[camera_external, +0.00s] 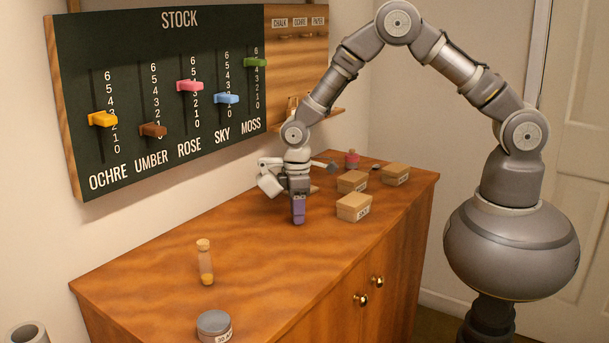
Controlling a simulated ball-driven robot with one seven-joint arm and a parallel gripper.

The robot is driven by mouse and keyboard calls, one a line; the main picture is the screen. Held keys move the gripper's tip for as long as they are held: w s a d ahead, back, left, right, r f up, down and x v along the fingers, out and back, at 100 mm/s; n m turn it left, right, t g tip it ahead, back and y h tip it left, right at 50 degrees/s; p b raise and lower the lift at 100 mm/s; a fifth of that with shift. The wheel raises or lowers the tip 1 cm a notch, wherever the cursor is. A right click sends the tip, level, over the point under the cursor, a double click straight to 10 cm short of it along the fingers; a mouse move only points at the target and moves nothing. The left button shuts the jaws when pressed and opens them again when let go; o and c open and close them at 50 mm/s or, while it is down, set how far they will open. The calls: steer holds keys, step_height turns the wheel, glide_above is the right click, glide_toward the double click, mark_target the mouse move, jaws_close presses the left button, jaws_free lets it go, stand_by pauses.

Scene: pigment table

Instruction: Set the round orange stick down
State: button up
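I cannot make out a round orange stick anywhere in the external view. My gripper (298,218) points down over the middle of the wooden cabinet top (255,235), near its back half. Its purple fingers are seen as one block, so the gap between them is hidden. I cannot tell whether they hold anything or touch the wood.
Lidded boxes (354,207) stand right of my gripper, with a pink-red jar (352,160) behind. The STOCK board (160,90) hangs on the wall. The wood between vial and gripper is clear.

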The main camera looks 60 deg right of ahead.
steer(key=shift+r, duration=0.1)
step_height(320, 180, up, 12)
steer(key=p, duration=0.3)
steer(key=shift+r, duration=0.1)
stand_by(0.3)
